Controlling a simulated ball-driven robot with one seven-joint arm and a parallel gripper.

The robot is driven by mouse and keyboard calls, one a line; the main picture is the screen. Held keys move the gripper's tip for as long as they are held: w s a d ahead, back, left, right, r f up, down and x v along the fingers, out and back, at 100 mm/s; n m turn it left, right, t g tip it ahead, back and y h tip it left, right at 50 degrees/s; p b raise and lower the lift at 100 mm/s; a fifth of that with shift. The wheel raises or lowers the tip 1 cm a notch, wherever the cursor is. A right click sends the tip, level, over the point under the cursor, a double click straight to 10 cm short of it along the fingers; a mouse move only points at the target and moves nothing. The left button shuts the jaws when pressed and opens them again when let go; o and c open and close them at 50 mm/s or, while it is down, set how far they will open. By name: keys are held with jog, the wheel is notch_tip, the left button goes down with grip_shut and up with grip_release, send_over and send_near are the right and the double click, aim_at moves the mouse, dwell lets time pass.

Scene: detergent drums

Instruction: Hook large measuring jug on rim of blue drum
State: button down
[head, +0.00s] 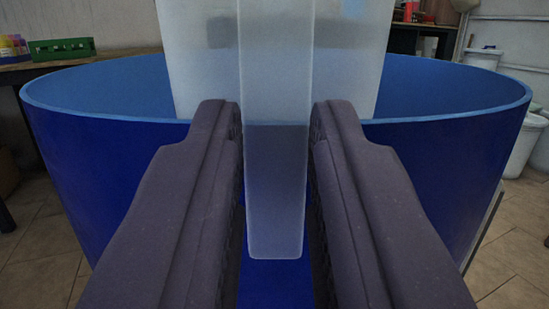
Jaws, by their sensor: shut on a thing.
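The large measuring jug (350,60) is pale and translucent, and fills the upper middle of the head view. Its flat strap-like handle (275,190) hangs down toward me. My gripper (275,120) is shut on the handle, with one dark finger on each side. The blue drum (80,160) is open-topped and stands right in front of me. The jug body shows beyond the drum's near rim, over the opening, and the handle hangs on the near, outer side. Whether the handle touches the rim cannot be told. The jug's top is out of frame.
A bench (20,72) at the left holds a green crate (62,49) and several coloured bottles (13,46). White buckets (525,140) stand on the floor at the right. Tiled floor (515,240) shows on both sides of the drum.

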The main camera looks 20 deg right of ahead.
jog(key=shift+f+b, duration=1.2)
jog(key=shift+f, duration=0.4)
jog(key=c, duration=0.9)
grip_release()
jog(key=p, duration=0.2)
send_near(277, 220)
jog(key=shift+f, duration=0.1)
